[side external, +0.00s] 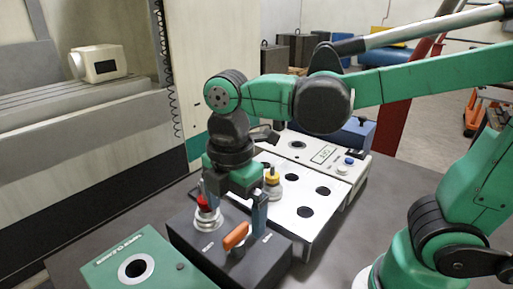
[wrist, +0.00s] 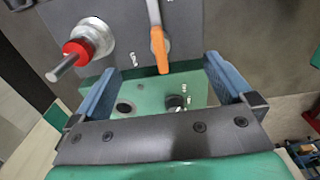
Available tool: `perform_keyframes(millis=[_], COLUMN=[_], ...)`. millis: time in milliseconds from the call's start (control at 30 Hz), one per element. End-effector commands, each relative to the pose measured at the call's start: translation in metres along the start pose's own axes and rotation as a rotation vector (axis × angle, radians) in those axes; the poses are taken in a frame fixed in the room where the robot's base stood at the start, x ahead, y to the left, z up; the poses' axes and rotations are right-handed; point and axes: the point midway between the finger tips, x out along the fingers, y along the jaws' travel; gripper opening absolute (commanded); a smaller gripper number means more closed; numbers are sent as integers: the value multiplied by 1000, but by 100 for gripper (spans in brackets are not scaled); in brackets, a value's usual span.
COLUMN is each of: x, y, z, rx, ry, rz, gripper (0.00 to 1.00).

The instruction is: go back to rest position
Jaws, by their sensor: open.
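My gripper (side external: 232,212) is open and points down over a dark grey box (side external: 190,238). The box carries a red-collared metal fitting (side external: 207,212) and an orange lever (side external: 236,236). In the side view the fingers appear on either side of the lever, with nothing seen held. In the wrist view the gripper (wrist: 163,68) has its two blue-grey fingers wide apart. The orange lever (wrist: 157,45) shows between and beyond them, and the red-collared fitting (wrist: 77,50) lies to the upper left. I cannot tell whether a finger touches the box.
A green box (side external: 165,262) with a round hole stands at the front left. A white plate (side external: 305,232) with dark holes and a yellow-topped fitting (side external: 271,178) lies behind the dark box. A light panel with buttons (side external: 343,170) is farther back. Bare grey table (side external: 355,235) lies to the right.

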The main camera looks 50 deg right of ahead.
Motion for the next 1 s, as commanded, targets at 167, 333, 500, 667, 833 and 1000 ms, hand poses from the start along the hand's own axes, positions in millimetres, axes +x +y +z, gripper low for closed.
perform_keyframes(millis=[167, 333, 500, 667, 833, 1000], x=[-13, -16, -16, -16, -16, -16], y=[0, 0, 0, 0, 0, 0], z=[0, 0, 0, 0, 0, 0], rx=[1, 1, 2, 2, 2, 2], ry=[0, 0, 0, 0, 0, 0], rz=[0, 0, 0, 0, 0, 0], gripper=[100, 100, 100, 100, 100, 100])
